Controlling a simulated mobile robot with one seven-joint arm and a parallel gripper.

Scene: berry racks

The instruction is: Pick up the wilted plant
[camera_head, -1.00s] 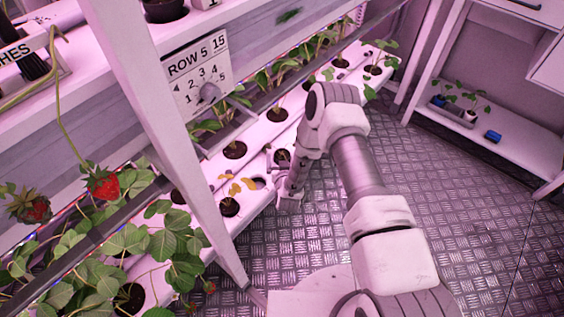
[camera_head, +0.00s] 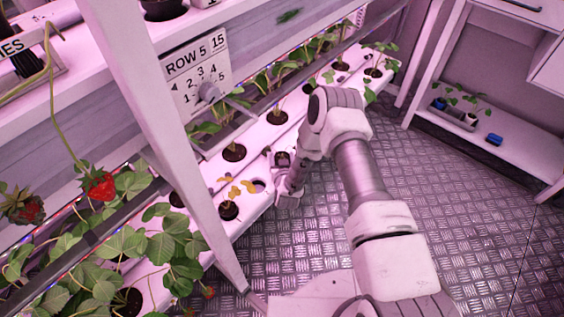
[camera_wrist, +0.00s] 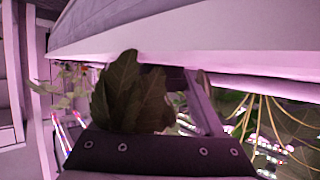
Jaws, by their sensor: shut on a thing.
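A small plant with yellow leaves (camera_head: 232,189) stands in a dark pot (camera_head: 229,210) in the white rack tray, just left of my gripper (camera_head: 285,180). An empty round hole (camera_head: 257,185) lies between them. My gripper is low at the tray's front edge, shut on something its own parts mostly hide. A dark pot (camera_head: 282,158) shows at the gripper in the head view; I cannot tell whether it is held. In the wrist view, a dark green-brown leaf (camera_wrist: 130,95) rises right behind the dark gripper part (camera_wrist: 150,155).
A white post (camera_head: 165,130) and large strawberry plants (camera_head: 130,240) stand at the left. A row sign (camera_head: 197,78) hangs above the tray. The metal floor (camera_head: 460,220) is clear at the right, before a low shelf (camera_head: 480,135).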

